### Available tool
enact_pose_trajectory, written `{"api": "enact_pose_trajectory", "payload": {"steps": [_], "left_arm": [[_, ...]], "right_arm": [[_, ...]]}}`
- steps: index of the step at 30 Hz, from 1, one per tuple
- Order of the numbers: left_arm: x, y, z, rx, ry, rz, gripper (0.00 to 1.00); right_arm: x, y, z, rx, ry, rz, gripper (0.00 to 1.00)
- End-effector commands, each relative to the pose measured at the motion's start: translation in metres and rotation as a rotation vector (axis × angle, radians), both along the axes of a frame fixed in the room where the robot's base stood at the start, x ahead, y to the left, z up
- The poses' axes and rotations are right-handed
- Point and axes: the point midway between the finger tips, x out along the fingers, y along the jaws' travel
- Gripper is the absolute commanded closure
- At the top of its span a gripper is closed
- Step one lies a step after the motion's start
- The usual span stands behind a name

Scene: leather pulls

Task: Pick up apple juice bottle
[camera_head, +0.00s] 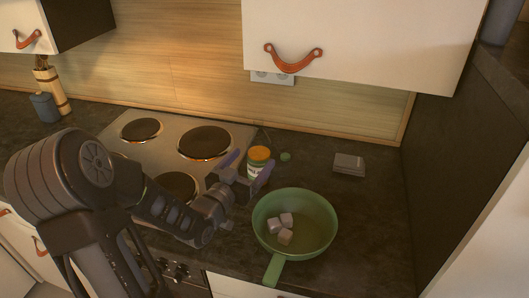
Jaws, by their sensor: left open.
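A small bottle (258,154) with an orange cap, a green body and a white label stands upright on the dark counter, just right of the stove. It looks like the apple juice bottle, but its label is too small to read. My left gripper (251,162) is open, with its purple fingers spread on either side of the bottle's near face. Its fingers and wrist hide the lower part of the bottle. I cannot tell whether a finger touches it. My right gripper is out of view.
A green pan (318,250) with several pale cubes sits close to the right of my left gripper. A stove (170,149) with several burners lies left. A white cabinet (365,40) hangs above. Counter right of the pan is clear.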

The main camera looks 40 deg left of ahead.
Motion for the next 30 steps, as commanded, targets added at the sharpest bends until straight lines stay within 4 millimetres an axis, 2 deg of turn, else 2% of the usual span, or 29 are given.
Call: {"api": "enact_pose_trajectory", "payload": {"steps": [7, 15, 25, 30], "left_arm": [[0.002, 0.000, 0.000, -0.001, 0.000, 0.000, 0.14], [0.025, 0.003, -0.001, -0.002, -0.001, 0.000, 0.14], [0.028, 0.004, -0.001, -0.001, 0.000, 0.000, 0.14], [0.042, 0.005, -0.003, -0.005, -0.002, 0.001, 0.14]], "right_arm": [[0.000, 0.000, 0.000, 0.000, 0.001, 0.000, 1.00], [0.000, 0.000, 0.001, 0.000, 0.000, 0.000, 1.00], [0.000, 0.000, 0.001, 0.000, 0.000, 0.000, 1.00], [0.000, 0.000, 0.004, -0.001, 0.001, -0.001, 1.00]]}}
